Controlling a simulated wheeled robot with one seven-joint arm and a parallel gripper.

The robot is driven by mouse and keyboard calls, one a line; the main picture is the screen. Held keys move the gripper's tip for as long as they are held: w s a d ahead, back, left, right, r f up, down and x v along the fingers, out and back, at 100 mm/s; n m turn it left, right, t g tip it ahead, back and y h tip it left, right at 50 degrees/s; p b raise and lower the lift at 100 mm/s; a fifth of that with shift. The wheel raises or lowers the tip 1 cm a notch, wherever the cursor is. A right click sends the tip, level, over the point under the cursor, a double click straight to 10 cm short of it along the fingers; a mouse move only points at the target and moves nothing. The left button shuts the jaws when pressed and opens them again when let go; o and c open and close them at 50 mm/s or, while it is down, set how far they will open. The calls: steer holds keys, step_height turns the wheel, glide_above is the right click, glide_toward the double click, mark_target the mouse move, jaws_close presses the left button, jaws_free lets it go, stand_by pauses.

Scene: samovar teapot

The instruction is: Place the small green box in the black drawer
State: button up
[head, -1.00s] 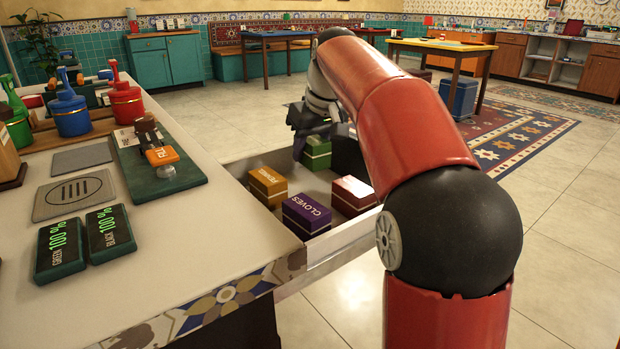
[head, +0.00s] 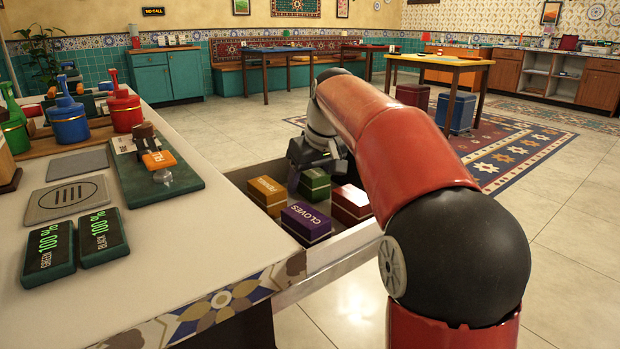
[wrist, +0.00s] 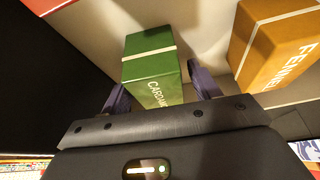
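The small green box (head: 314,184), labelled "CARDAM..." in the wrist view (wrist: 152,66), stands upright in the open drawer (head: 352,238), behind the purple box. The drawer has a pale rim and shaded inner walls. My gripper (head: 308,172) is just over the green box. In the wrist view its two fingers (wrist: 160,92) are spread on either side of the box's near end, with narrow gaps, so it looks open. The box's base is partly hidden by its neighbours in the head view.
In the drawer, a yellow box (head: 266,194) labelled FENNEL, a purple CLOVES box (head: 306,221) and a red box (head: 351,205) stand close around the green one. The counter (head: 190,250) edges the drawer's left side. Open floor lies to the right.

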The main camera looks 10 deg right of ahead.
steer(key=p+v, duration=0.3)
steer(key=v, duration=0.9)
steer(key=shift+r+p, duration=0.2)
steer(key=shift+p, duration=0.1)
